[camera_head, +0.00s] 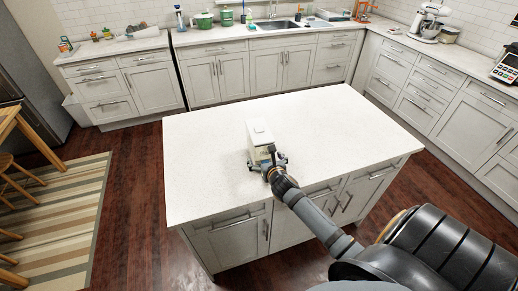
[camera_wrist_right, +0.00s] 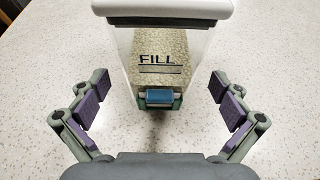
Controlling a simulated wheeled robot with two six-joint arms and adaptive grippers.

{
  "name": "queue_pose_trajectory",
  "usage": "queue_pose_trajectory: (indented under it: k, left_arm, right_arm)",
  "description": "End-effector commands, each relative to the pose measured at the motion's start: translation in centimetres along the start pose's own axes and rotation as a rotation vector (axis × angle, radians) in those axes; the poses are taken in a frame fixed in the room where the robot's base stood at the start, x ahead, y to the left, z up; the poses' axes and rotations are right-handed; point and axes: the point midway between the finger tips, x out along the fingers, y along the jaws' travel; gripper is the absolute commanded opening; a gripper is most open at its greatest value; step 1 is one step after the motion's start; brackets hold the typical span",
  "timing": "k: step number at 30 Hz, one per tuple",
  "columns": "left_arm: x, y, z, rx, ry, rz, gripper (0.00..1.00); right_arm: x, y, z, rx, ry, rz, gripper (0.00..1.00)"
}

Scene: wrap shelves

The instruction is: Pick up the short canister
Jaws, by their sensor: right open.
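The short canister (camera_head: 258,135) stands upright on the white island countertop (camera_head: 210,150). In the right wrist view it is a clear container (camera_wrist_right: 168,70) with a white lid, grainy beige contents, a "FILL" mark and a blue-and-green latch low on its front. My right gripper (camera_head: 273,163) is at the canister's near side. In the wrist view my right gripper (camera_wrist_right: 164,98) is open, with its purple-padded fingers apart on the left and right of the canister and not seen touching it. The canister's top is cut off in that view. My left gripper is not in view.
The rest of the island top is clear. Cabinets with counters line the back and right walls, holding a green pot (camera_head: 204,20), a sink (camera_head: 277,25) and a stand mixer (camera_head: 428,22). A striped rug (camera_head: 60,215) lies on the floor at left.

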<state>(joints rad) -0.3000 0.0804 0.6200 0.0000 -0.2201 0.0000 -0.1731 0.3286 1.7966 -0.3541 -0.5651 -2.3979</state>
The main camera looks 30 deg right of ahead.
Motion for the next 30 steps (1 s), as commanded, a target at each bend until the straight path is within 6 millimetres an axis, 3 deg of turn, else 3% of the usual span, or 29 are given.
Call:
queue_pose_trajectory:
  k: [4, 13, 21, 30]
  left_arm:
    - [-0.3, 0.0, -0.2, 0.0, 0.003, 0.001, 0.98]
    - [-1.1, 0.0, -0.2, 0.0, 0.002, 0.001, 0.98]
    - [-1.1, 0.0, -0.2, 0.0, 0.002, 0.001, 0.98]
    - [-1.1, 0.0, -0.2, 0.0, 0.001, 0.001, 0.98]
  right_arm:
    - [0.5, 0.0, 0.1, 0.001, 0.0, 0.0, 1.0]
    - [4.8, 0.0, -0.1, 0.002, 0.0, 0.0, 1.0]
    - [5.2, 0.1, -0.2, 0.001, 0.001, 0.001, 1.0]
    - [5.2, 0.1, -0.2, 0.001, 0.001, 0.001, 0.61]
